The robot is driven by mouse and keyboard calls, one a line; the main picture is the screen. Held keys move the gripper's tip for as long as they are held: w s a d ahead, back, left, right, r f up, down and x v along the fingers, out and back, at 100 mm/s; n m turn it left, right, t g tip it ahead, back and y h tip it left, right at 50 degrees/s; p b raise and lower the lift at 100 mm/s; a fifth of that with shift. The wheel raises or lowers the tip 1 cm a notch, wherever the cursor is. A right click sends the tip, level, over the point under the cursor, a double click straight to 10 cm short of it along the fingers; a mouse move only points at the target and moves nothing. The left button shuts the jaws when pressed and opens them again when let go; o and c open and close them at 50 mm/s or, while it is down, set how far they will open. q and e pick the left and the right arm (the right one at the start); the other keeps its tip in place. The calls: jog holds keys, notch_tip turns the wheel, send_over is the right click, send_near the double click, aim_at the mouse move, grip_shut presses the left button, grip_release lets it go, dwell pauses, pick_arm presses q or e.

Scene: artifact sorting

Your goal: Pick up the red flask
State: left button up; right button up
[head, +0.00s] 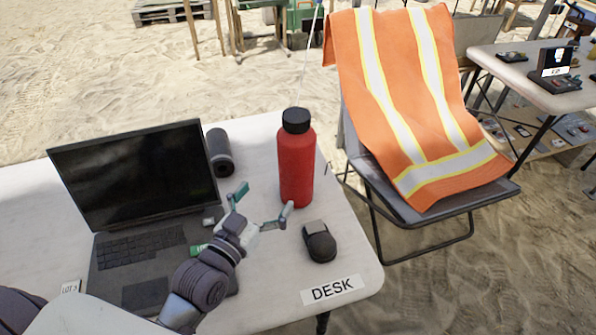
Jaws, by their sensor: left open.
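The red flask (296,168) with a black cap stands upright on the white desk (262,285), near its right end. My left gripper (264,205) reaches in from the lower left, just left of the flask's lower part. Its two green-tipped fingers are spread apart and nothing is between them. The nearer finger's tip is close to the flask's base; I cannot tell whether it touches. My right gripper is not in view.
An open laptop (137,177) stands left of the flask. A dark cylinder (220,152) lies behind the gripper. A dark rounded object (319,243) sits in front of the flask. A chair with an orange vest (405,100) stands right of the desk.

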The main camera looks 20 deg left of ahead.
aim_at(289, 174)
pick_arm(q)
jog(key=w, duration=0.2)
jog(key=w+d+f, duration=0.1)
jog(key=w, duration=0.2)
jog(key=w+f, duration=0.1)
jog(key=w, duration=0.2)
jog(key=shift+w+d+f+b, duration=0.1)
jog(key=shift+w+d+b, duration=0.1)
jog(key=shift+d+b, duration=0.1)
jog(key=w, duration=0.3)
jog(key=w+f, duration=0.1)
jog(key=w, duration=0.1)
jog(key=shift+w+d, duration=0.1)
jog(key=shift+d, duration=0.3)
jog(key=shift+c, duration=0.3)
jog(key=c, duration=1.3)
jog(key=shift+r, duration=0.15)
jog(key=shift+c, duration=0.9)
jog(key=shift+w+r, duration=0.1)
